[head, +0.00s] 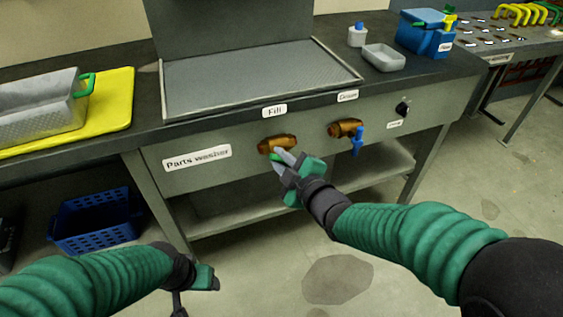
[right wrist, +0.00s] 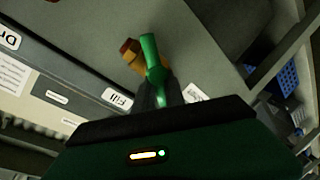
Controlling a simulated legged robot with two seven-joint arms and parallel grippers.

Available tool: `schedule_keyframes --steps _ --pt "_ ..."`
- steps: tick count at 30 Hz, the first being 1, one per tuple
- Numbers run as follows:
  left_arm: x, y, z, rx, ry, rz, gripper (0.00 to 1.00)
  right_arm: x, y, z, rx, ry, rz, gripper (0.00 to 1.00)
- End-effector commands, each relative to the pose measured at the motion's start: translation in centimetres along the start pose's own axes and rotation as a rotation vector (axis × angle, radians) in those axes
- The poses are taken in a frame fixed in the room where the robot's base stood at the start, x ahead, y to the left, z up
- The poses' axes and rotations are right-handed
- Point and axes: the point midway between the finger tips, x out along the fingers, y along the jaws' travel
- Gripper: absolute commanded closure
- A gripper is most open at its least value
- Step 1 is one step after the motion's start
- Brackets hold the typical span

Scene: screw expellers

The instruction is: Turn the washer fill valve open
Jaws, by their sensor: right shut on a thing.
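The fill valve (head: 276,144) is a brass body under the "Fill" label on the front panel of the parts washer (head: 200,178). Its green handle (right wrist: 152,58) shows in the right wrist view, with the brass body (right wrist: 131,50) behind it. My right gripper (head: 279,162) is at the valve, shut on the green handle; the fingers hide part of the handle in the head view. The drain valve (head: 346,128), brass with a blue handle (head: 357,145), is to the right. My left gripper (head: 204,278) is low at the lower left, away from the washer; its fingers are unclear.
A grey tray basin (head: 260,78) tops the washer. A yellow mat (head: 118,108) with a grey basket (head: 40,102) lies at left. A black knob (head: 402,107) is right of the drain valve. A blue crate (head: 97,222) sits below left. The floor in front is clear.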

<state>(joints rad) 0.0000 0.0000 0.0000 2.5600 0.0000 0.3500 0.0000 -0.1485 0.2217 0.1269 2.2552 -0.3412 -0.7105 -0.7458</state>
Motion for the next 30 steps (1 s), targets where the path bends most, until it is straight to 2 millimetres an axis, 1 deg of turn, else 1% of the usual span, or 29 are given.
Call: schedule_keyframes --steps 1,6,12,21,30 --pt "0.9 0.0 0.2 0.000 0.000 0.000 0.34 0.1 -0.7 0.3 -0.038 -0.012 -0.003 1.00" --pt "2.6 0.0 0.6 0.000 0.000 0.000 0.34 0.2 -1.0 0.4 -0.193 -0.052 -0.003 1.00" --pt "4.1 0.0 1.0 0.000 0.000 0.000 0.34 0.3 -1.3 0.5 -0.358 -0.098 -0.006 1.00" --pt "5.1 0.0 1.2 0.000 0.000 0.000 0.34 0.3 -1.4 0.5 -0.535 -0.146 -0.008 1.00" --pt "5.3 0.0 1.2 0.000 0.000 0.000 0.34 0.3 -1.4 0.6 -0.608 -0.166 -0.009 1.00"
